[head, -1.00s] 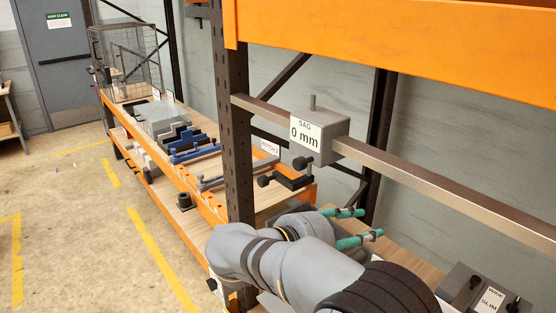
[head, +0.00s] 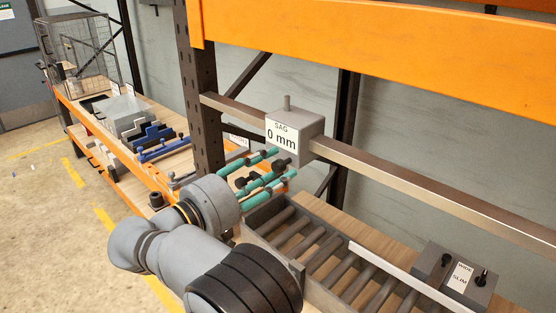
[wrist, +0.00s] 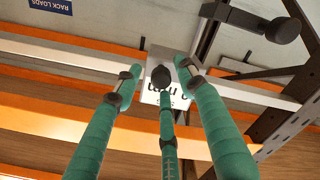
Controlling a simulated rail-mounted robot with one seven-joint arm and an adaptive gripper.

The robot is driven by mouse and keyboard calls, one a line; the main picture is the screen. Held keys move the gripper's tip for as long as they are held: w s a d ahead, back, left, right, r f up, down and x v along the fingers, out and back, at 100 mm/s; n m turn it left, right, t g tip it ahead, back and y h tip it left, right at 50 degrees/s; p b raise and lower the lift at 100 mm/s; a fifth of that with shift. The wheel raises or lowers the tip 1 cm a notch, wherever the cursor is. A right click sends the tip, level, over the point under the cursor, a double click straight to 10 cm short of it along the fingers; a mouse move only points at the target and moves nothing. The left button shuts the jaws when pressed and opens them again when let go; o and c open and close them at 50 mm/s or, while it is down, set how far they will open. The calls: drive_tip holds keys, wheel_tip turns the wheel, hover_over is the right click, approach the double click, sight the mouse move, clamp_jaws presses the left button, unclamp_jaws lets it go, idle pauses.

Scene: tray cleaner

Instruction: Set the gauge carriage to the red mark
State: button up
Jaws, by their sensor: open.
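The gauge carriage (head: 309,123) is a grey block with a peg on top and a white "SAG 0 mm" label, riding on the steel rail (head: 400,180). In the wrist view its label (wrist: 176,92) shows upside down behind my fingers. A round black knob (wrist: 161,77) shows just under it, between the fingertips. My gripper (head: 278,164) has three teal fingers and is open, just below the carriage. It also shows in the wrist view (wrist: 161,72), fingers spread about the knob; I cannot tell if they touch it. I see no red mark.
An orange beam (head: 400,55) runs above the rail, and a dark upright post (head: 198,90) stands left of the carriage. A roller tray (head: 320,255) lies below, with a grey block (head: 457,275) labelled "WIDE" and "SLIM". The rail right of the carriage is clear.

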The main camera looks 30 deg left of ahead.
drive_tip(key=shift+w+d, duration=0.15)
drive_tip(key=shift+w, duration=0.85)
drive_tip(key=shift+c, duration=1.3)
drive_tip(key=c, duration=0.7)
clamp_jaws()
